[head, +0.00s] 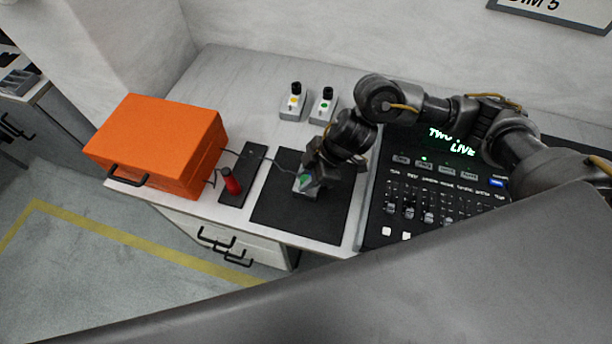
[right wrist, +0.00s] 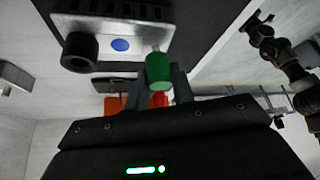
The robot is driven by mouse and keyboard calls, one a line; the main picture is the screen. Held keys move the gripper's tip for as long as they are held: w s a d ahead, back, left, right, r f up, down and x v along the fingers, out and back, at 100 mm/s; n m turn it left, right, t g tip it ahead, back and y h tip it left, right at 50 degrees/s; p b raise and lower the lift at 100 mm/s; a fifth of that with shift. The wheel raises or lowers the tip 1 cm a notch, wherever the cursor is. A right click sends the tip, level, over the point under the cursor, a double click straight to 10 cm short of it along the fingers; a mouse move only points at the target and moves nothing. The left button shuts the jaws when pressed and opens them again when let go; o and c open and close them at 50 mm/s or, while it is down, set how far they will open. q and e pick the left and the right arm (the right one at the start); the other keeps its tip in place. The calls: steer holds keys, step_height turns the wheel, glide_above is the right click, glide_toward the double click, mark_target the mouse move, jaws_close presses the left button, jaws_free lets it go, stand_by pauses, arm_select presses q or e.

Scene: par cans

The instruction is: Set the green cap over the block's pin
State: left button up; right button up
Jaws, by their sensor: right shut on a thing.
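My right gripper (head: 308,183) is above the black mat, shut on the green cap (right wrist: 158,70). In the head view the cap shows as a small green patch (head: 305,178), mostly hidden by the gripper. The grey block (right wrist: 105,22) with a blue dot and a black round knob lies close beyond the fingers in the right wrist view. A short pale pin (right wrist: 156,47) shows at the cap's far end. I cannot tell whether the cap touches the pin. A dark arm, seemingly my left, shows at the wrist view's right edge; its gripper (right wrist: 260,22) is too small to read.
Two similar blocks with yellow (head: 293,103) and green (head: 323,106) dots stand behind. A control console (head: 400,230) lies to the right.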

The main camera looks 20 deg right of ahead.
steer(key=shift+f+p, duration=0.65)
steer(key=shift+f, duration=0.25)
stand_by(2.6)
steer(key=o, duration=1)
steer(key=shift+o, duration=0.2)
steer(key=v, duration=1)
steer(key=shift+d+r, duration=0.2)
steer(key=shift+r, duration=0.2)
steer(key=shift+s, duration=0.1)
